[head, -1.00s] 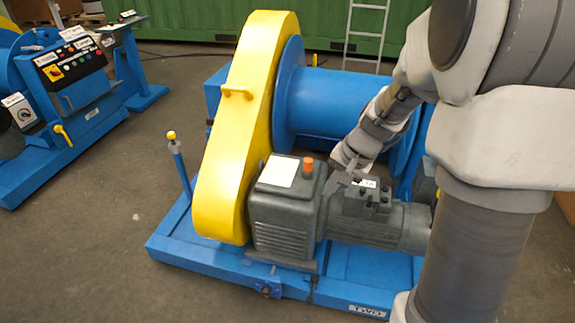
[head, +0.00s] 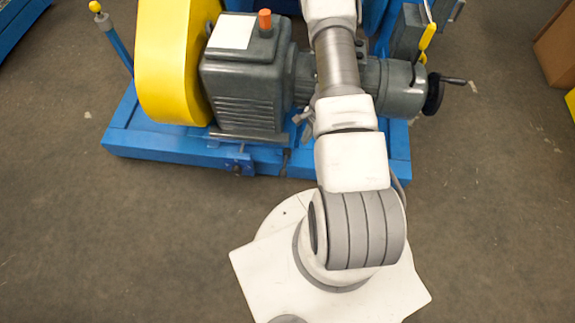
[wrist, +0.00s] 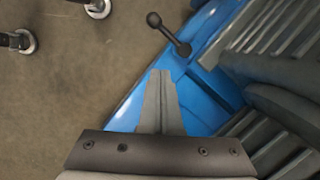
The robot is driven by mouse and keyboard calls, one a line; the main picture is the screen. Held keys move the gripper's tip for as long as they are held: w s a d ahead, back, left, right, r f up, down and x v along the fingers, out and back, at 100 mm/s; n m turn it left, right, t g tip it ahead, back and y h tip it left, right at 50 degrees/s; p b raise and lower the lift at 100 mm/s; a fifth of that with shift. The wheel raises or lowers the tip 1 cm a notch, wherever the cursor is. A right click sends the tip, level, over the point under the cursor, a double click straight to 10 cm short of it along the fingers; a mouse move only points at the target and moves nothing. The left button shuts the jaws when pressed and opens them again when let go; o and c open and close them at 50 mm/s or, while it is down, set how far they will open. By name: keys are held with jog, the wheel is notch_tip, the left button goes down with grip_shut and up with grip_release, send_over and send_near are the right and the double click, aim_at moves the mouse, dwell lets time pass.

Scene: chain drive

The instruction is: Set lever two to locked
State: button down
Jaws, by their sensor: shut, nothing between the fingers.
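The blue-framed machine (head: 160,148) has a yellow guard (head: 172,60) and a grey gearbox (head: 245,90). A yellow-topped lever (head: 112,35) stands at its left, and a yellow handle (head: 427,38) shows at its right. In the wrist view, a short dark lever with a ball end (wrist: 168,33) sits at the edge of the blue frame (wrist: 215,95). I cannot tell which of these is lever two. My gripper (wrist: 162,75) is shut and empty, its tips below and apart from the dark lever. In the head view my arm hides the gripper's surroundings.
A black handwheel with a crank (head: 436,92) sticks out at the machine's right end. A brown box (head: 556,48) stands at the far right.

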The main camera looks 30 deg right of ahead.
aim_at(285, 163)
jog(key=s+a+b+x, duration=0.2)
jog(key=b+x, duration=0.3)
jog(key=x, duration=1.1)
jog(key=shift+r+m, duration=0.25)
jog(key=shift+m, duration=0.05)
